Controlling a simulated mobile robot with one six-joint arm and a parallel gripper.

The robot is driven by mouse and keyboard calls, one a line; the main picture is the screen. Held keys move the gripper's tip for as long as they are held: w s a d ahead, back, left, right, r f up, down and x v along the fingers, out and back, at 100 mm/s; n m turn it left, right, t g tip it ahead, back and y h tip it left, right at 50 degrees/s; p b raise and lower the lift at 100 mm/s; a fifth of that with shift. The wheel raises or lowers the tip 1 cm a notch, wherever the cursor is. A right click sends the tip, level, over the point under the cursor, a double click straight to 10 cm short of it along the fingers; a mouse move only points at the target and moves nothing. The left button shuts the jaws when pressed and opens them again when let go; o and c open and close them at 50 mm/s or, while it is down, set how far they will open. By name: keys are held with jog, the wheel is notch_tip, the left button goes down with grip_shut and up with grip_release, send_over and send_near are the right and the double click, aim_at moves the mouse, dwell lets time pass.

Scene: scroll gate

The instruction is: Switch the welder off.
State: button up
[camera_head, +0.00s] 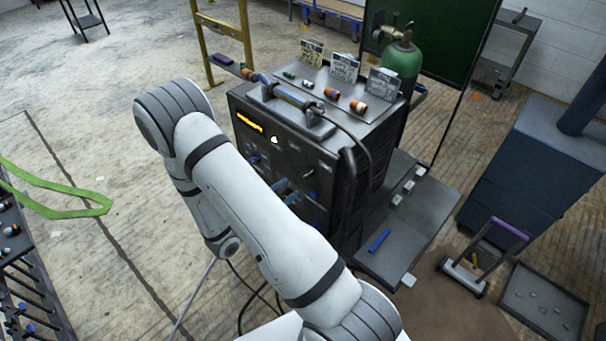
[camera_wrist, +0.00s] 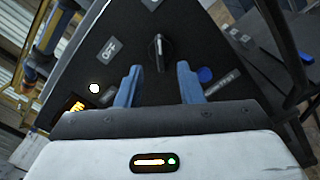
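The welder (camera_head: 335,180) is a dark box with a carrying handle on top. Its front panel has a lit amber display (camera_head: 250,122) and a glowing white lamp (camera_head: 274,139). In the wrist view the panel carries a black rotary knob (camera_wrist: 157,50) with a pale pointer line, a label that seems to read "OFF" (camera_wrist: 108,48) at its left, and other labels. My gripper (camera_wrist: 159,84) faces the panel with its two blue fingers apart and nothing between them. The knob lies just beyond the fingertips, between them in the picture; contact cannot be seen. In the head view my arm hides part of the panel.
A blue button or cap (camera_wrist: 205,75) is at the knob's right. A green gas cylinder (camera_head: 402,62) stands behind the welder. A grey side shelf (camera_head: 400,245) holds a blue stick. Cables hang below the panel. The floor at left is mostly open.

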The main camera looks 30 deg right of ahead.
aim_at(305, 175)
jog(key=p+x, duration=0.2)
jog(key=x, duration=0.5)
jog(key=shift+w+d+f, duration=0.1)
jog(key=shift+w+d, duration=0.1)
jog(key=shift+d, duration=0.1)
jog(key=shift+c, duration=0.4)
grip_shut()
